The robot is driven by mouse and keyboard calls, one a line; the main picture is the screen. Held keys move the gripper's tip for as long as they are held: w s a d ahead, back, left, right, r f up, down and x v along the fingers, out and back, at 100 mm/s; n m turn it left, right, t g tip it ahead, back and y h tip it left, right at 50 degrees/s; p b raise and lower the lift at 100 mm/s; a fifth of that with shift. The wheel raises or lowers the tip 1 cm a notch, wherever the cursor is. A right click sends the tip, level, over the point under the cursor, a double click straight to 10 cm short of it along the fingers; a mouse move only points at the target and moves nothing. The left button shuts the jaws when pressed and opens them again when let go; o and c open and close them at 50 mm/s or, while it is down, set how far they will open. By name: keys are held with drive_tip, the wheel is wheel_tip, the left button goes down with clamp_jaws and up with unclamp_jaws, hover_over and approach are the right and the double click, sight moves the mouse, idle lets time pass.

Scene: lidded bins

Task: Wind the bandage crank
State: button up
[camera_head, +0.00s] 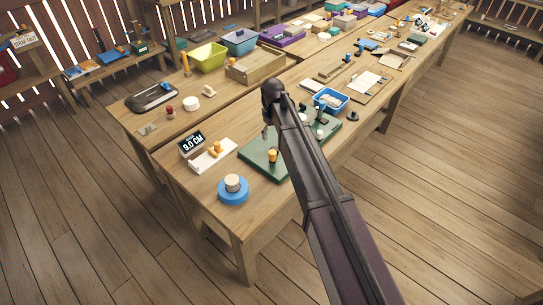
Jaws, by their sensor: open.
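A dark green board (250,160) lies near the front of the near table, with an orange knob (272,156) standing on it. A dark upright part (321,115) and a small white piece (320,134) show at its right side. These look like the bandage winder, but my arm covers the board's middle, so I cannot tell the crank for certain. My arm reaches over it from the lower right. My gripper (266,132) hangs below the dark wrist, above the board's back left part, small and partly hidden; it is open, with nothing visible in it.
A blue disc with a white roll (232,184) stands near the front corner. A display reading 9.0 CM (191,143) and a white block (212,155) are left of the board. A blue basket (331,99) stands behind right.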

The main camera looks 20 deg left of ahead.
sight(272, 152)
drive_tip(key=shift+f+b, duration=4.9)
drive_tip(key=shift+f, duration=0.3)
clamp_jaws()
drive_tip(key=shift+w+a, duration=0.1)
drive_tip(key=shift+a, duration=0.1)
drive_tip(key=shift+d, duration=0.2)
drive_tip(key=shift+a, duration=0.1)
